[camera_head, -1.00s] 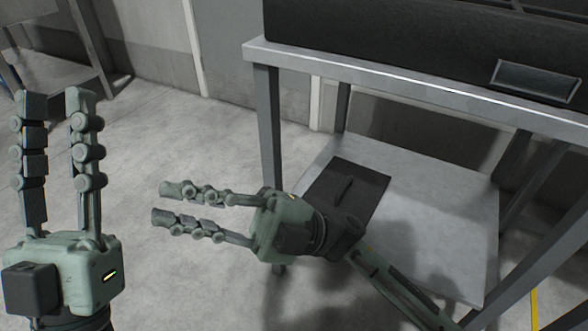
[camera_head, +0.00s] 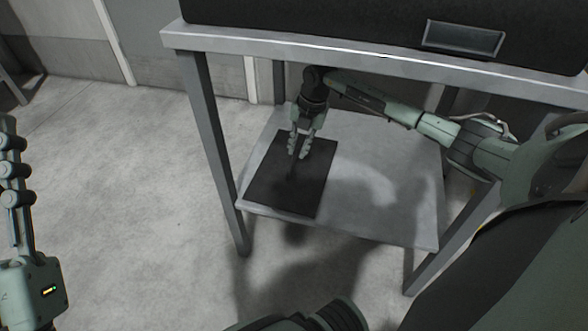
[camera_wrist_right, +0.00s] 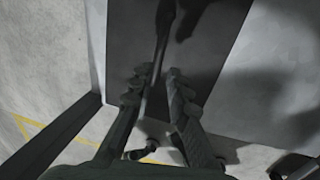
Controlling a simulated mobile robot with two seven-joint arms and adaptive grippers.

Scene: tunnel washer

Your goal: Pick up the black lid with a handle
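The black lid (camera_head: 262,180) is a flat dark rectangle lying on the lower shelf of the metal table. Its narrow raised handle (camera_head: 291,171) runs along the middle. My right gripper (camera_head: 298,155) points down over the lid, with its fingertips at the handle. In the right wrist view the lid (camera_wrist_right: 215,45) fills the top middle, and the handle (camera_wrist_right: 163,35) runs between the two fingers (camera_wrist_right: 157,78). A gap still shows between the fingertips.
The lower shelf (camera_head: 385,195) is bare right of the lid. The tabletop (camera_head: 300,52) spans above my right arm and carries a large black box (camera_head: 350,20). A table leg (camera_head: 212,150) stands left of the lid. The floor (camera_head: 120,180) to the left is clear.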

